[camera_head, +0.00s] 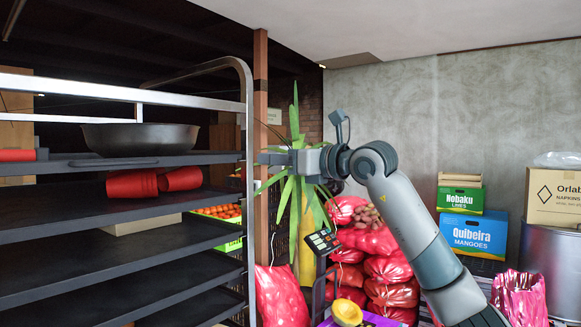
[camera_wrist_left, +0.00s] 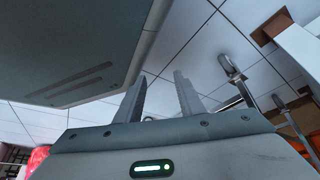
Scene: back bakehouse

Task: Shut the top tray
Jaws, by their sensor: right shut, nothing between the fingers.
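The top tray (camera_head: 215,157) is a dark flat tray in a metal rack at the left of the head view. A wide dark bowl (camera_head: 141,138) stands on it, and a slot-like grip shows along its near edge. How far the tray sticks out is hard to tell. My right gripper (camera_head: 268,159) is shut and empty, pointing left, beside the rack's right upright at about the top tray's height in the picture. I cannot tell whether it touches the rack. My left gripper (camera_wrist_left: 160,80) shows only in the left wrist view, with its fingers apart and nothing between them.
The rack's metal frame (camera_head: 246,110) rises right of the trays. Red cups (camera_head: 181,179) lie on the tray below. A spiky plant (camera_head: 296,150), red sacks (camera_head: 388,268), fruit boxes (camera_head: 474,235) and a cardboard box (camera_head: 553,196) stand behind my right arm.

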